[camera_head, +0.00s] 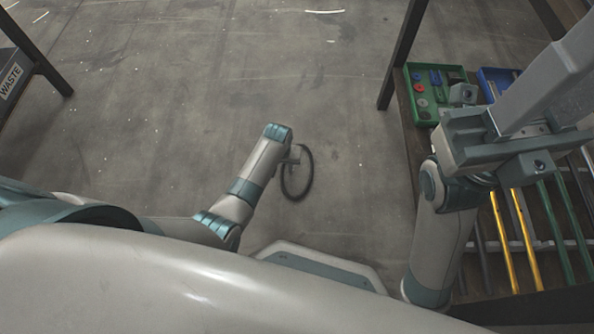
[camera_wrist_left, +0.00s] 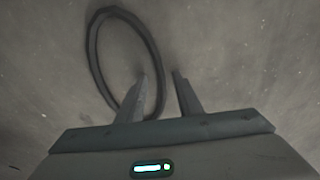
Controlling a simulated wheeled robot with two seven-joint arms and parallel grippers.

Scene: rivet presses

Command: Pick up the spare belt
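The spare belt is a thin dark loop (camera_head: 297,173) over the grey floor, right by the end of my left arm. In the left wrist view the belt (camera_wrist_left: 93,55) is a large oval at the left of centre. My left gripper (camera_head: 294,156) is at the belt's upper edge; its fingers (camera_wrist_left: 163,85) are apart. The belt's right-hand strand shows in the gap between them, nearer the left finger. I cannot tell whether a finger touches it. My right arm stands at the right, over the workbench; its fingertips cannot be made out.
A workbench (camera_head: 415,150) at the right holds a green tray (camera_head: 436,76) of small parts, a blue tray (camera_head: 487,75), and yellow and green rods. A grey block-like structure (camera_head: 545,90) rises by my right arm. A stand marked WASTE (camera_head: 12,80) is far left. Floor between is clear.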

